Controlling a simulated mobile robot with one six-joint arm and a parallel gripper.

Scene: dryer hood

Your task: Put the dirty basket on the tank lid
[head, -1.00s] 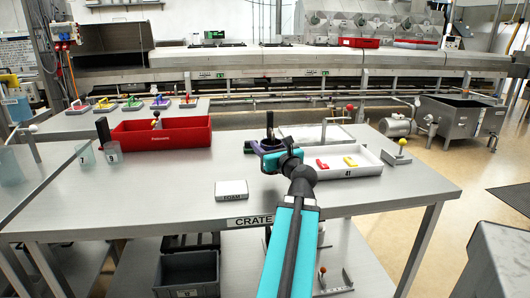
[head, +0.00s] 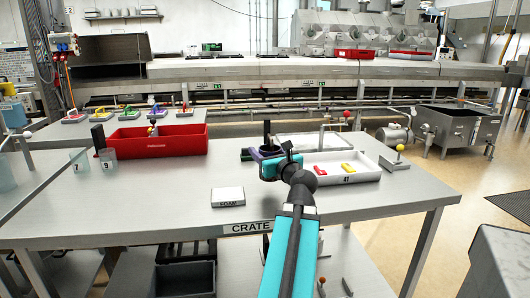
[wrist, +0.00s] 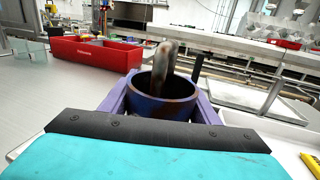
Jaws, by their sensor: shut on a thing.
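The basket (wrist: 172,98) is a round, dark blue cup with rusty brown stains and a stained upright handle. It sits between the purple fingers of my gripper (wrist: 160,90) in the wrist view. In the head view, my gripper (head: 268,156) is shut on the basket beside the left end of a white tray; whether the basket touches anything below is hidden. A steel tank (head: 455,128) stands on legs at the right, beyond the table. A pale flat plate (head: 305,141) lies behind the tray; I cannot tell whether it is the tank lid.
The white tray (head: 366,174) holds a red and a yellow piece. A red bin (head: 185,140) stands at the table's left, near numbered clear cups (head: 108,160). A white block (head: 228,197) lies near the front edge. A yellow-knobbed stand (head: 398,162) is right. The front table surface is mostly bare.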

